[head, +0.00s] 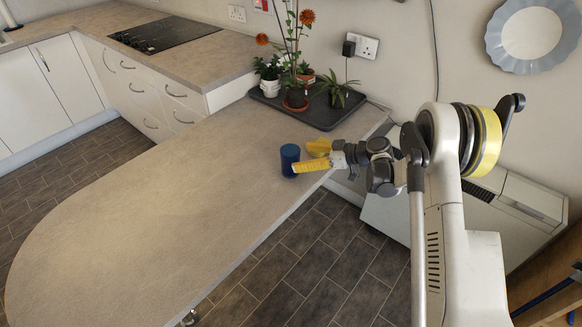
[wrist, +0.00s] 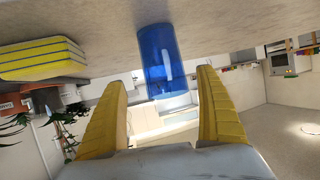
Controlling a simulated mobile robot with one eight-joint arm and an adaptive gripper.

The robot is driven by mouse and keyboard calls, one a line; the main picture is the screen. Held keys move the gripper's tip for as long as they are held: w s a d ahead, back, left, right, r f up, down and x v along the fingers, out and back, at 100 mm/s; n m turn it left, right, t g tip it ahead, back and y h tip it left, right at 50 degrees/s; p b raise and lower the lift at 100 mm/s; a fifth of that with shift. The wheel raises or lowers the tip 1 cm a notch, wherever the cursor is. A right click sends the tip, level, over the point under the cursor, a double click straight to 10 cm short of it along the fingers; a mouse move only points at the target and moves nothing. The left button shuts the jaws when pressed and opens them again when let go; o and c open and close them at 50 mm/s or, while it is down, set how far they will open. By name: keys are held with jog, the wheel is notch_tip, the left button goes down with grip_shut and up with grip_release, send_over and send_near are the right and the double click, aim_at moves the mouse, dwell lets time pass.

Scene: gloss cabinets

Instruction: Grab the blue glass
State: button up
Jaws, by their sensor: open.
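The blue glass (head: 289,160) stands on the worktop near its right edge. In the wrist view the blue glass (wrist: 157,62) is see-through and lies ahead of the space between my two yellow fingers. My gripper (head: 301,159) is just right of the glass in the head view, with the near finger's tip beside it. In the wrist view my gripper (wrist: 160,78) is open, with a gap on both sides of the glass. No finger visibly grips it; whether one touches it I cannot tell.
A yellow sponge-like block (wrist: 42,60) lies left in the wrist view. A dark tray (head: 318,112) with several potted plants stands behind the glass. The worktop (head: 180,215) left of the glass is clear. A black hob (head: 163,35) is at the back left.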

aim_at(290, 158)
jog(key=x, duration=0.1)
jog(key=b+x, duration=0.1)
jog(key=x, duration=0.1)
jog(key=b+x, duration=0.1)
jog(key=shift+s+a+f, duration=0.1)
jog(key=shift+s+a, duration=0.1)
jog(key=shift+a, duration=0.3)
jog(key=shift+c, duration=0.9)
jog(key=c, duration=1.2)
jog(key=shift+r, duration=0.2)
jog(key=shift+c, duration=0.2)
